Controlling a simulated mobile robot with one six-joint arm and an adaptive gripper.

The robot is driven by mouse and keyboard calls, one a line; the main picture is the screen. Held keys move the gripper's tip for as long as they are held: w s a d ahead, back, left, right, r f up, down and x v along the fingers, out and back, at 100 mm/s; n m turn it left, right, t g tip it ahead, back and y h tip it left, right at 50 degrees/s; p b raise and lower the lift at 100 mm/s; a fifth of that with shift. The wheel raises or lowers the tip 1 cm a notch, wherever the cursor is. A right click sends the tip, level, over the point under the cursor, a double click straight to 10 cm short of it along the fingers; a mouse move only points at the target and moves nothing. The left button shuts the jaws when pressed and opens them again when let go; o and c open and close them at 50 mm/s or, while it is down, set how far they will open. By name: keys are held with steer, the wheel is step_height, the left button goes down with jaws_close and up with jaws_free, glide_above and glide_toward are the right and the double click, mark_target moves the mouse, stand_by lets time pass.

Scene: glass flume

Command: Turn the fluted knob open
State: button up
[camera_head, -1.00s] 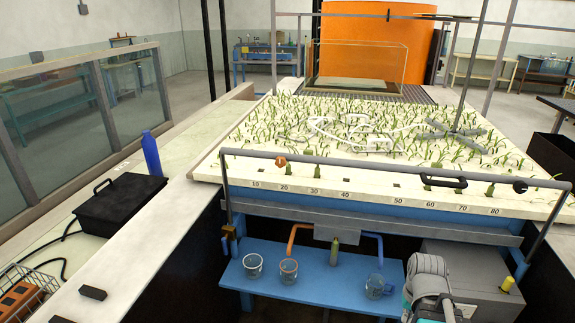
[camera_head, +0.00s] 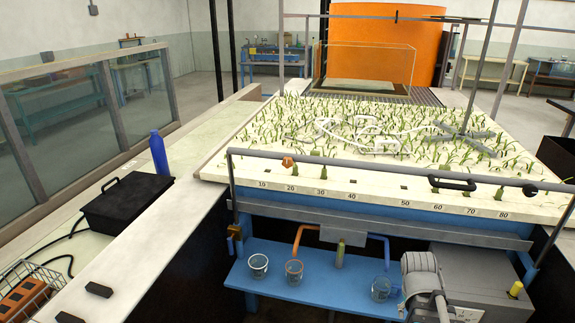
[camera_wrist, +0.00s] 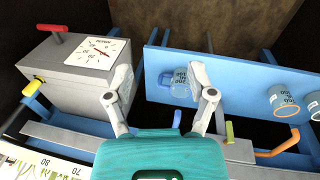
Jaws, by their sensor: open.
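A small orange-brown faceted knob (camera_head: 287,161) stands at the left of the front rail, and a dark round knob (camera_head: 530,190) at its right. They are too small for me to tell which is fluted. A yellow-tipped handle (camera_head: 515,289) is on the grey box, and it also shows in the wrist view (camera_wrist: 33,88). A red-ended handle (camera_wrist: 50,29) is on the box's far side in the wrist view. My gripper (camera_wrist: 163,82) is open and empty, its fingers spread in front of the box and blue shelf. It touches none of these visibly.
The grey box (camera_wrist: 70,75) carries a white dial plate (camera_wrist: 90,52). Glass beakers (camera_head: 258,266) stand on the blue shelf (camera_head: 310,284). A long rail (camera_head: 390,164) crosses the front.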

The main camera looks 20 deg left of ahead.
steer(key=w+a+r+n+t+h+b, duration=0.1)
steer(key=w+a+n+t+h, duration=0.1)
steer(key=w+n+h, duration=0.15)
steer(key=w+a+r+n+t+h, duration=0.2)
steer(key=w+n, duration=0.1)
steer(key=w, duration=0.2)
steer(key=n+t+y+b, duration=0.3)
steer(key=n+t+y, duration=0.3)
steer(key=n+t, duration=1.5)
glide_toward(286, 165)
steer(key=s+r+n+g, duration=0.2)
steer(key=s+n+g, duration=0.1)
steer(key=s, duration=0.1)
steer(key=shift+s+a+f, duration=0.1)
steer(key=shift+s+f, duration=0.05)
steer(key=shift+f, duration=0.05)
steer(key=p+x, duration=0.1)
steer(key=x, duration=0.3)
steer(key=p+x, duration=0.2)
steer(key=x, duration=0.3)
steer(key=p+x, duration=0.1)
steer(key=x, duration=0.4)
steer(key=shift+f+p, duration=0.3)
steer(key=shift+p, duration=0.05)
steer(key=shift+c, duration=0.3)
